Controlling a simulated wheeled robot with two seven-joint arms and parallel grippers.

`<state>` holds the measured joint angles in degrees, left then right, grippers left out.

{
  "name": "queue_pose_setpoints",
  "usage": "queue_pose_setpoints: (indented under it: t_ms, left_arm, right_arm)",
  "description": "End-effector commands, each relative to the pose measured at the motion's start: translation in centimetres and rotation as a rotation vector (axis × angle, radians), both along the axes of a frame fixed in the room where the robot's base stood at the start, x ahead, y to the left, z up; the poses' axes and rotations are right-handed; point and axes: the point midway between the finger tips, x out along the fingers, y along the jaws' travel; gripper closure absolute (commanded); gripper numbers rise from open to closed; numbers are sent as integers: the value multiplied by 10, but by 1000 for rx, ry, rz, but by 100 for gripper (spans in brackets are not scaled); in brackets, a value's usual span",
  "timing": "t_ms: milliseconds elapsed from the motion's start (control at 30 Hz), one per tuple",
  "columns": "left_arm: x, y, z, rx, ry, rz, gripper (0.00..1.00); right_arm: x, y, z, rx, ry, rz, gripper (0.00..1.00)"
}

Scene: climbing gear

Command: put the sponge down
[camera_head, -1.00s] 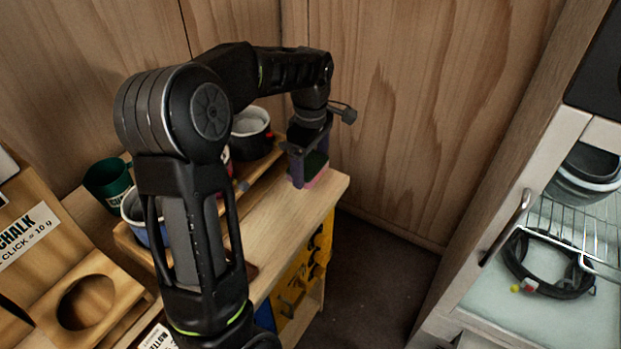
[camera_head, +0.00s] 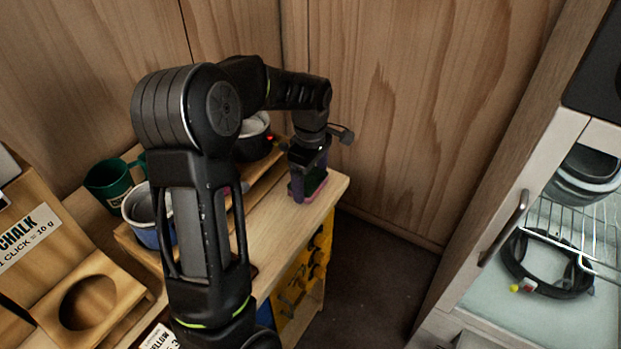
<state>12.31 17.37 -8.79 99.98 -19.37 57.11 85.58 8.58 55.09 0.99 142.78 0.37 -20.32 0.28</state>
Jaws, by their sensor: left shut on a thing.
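My left gripper (camera_head: 308,178) is at the right end of the wooden bench top, pointing down. The fingers hide part of the sponge. My right gripper is not in view.
A green mug (camera_head: 108,183), a blue-and-white mug (camera_head: 140,208) and a black pot (camera_head: 252,143) stand on the left and back of the bench. A wooden chalk stand (camera_head: 60,255) is at left. An open cabinet with a wire rack (camera_head: 575,235) stands at right.

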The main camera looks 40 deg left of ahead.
Motion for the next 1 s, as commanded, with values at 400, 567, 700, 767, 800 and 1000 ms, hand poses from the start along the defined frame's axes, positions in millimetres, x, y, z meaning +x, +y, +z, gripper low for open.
queue_pose_setpoints:
  t_ms: [400,567,700,767,800,1000]
  left_arm:
    - [0,0,-3,0,0,0,0]
    - [0,0,-2,0,0,0,0]
    - [1,0,3,0,-2,0,0]
    - [1,0,9,0,-3,0,0]
    - [1,0,13,0,-3,0,0]
    - [2,0,50,1,-6,1,0]
  right_arm:
    - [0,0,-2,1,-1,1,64]
    - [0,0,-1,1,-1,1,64]
    - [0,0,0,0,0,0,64]
    - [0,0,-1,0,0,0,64]
    - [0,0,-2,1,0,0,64]
    - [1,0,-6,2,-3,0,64]
